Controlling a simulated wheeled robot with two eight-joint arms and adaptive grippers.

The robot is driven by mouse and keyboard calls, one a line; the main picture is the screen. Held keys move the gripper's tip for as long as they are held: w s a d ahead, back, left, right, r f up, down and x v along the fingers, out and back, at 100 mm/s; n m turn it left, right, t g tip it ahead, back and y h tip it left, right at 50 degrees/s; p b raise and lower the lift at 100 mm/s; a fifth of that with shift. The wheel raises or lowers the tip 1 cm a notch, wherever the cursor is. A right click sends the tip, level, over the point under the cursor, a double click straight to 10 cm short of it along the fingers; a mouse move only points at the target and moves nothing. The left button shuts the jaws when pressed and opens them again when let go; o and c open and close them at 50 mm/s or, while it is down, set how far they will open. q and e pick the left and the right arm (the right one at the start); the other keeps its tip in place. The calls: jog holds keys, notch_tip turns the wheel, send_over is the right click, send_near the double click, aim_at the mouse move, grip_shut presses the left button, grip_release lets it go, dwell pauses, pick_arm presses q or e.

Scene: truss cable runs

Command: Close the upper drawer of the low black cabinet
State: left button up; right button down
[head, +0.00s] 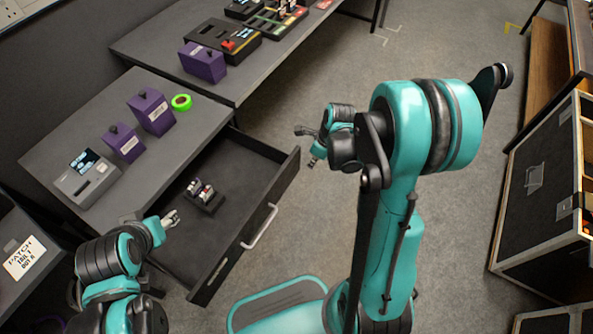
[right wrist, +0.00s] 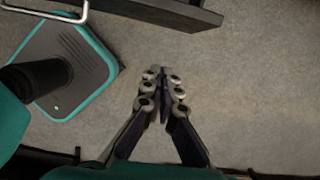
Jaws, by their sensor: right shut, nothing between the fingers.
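The low black cabinet (head: 60,140) stands at the left in the head view. Its upper drawer (head: 240,160) is pulled well out, with a silvery bar handle (head: 262,226) on the front. In the right wrist view, the drawer front (right wrist: 165,12) and part of the handle (right wrist: 72,17) show at the top edge. My right gripper (head: 306,146) is shut and empty, apart from the drawer, beyond its far front corner; its closed fingers show in the right wrist view (right wrist: 160,75) over bare floor. My left gripper (head: 171,219) appears near the drawer's left side; its fingers are too small to read.
A small dark block with connectors (head: 206,199) lies in the drawer. Purple boxes (head: 151,110), a green tape roll (head: 181,102) and a grey device (head: 87,178) stand on the cabinet top. A black case (head: 540,190) stands at the right.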

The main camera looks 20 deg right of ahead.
jog(key=b, duration=0.6)
send_over(295, 169)
jog(key=s+a, duration=0.1)
jog(key=s, duration=0.3)
jog(key=shift+s+d+f+x, duration=0.3)
jog(key=shift+s+d+x, duration=0.5)
jog(key=shift+x, duration=4.05)
jog(key=shift+w+a, duration=0.15)
jog(key=shift+a, duration=0.05)
jog(key=shift+w, duration=0.1)
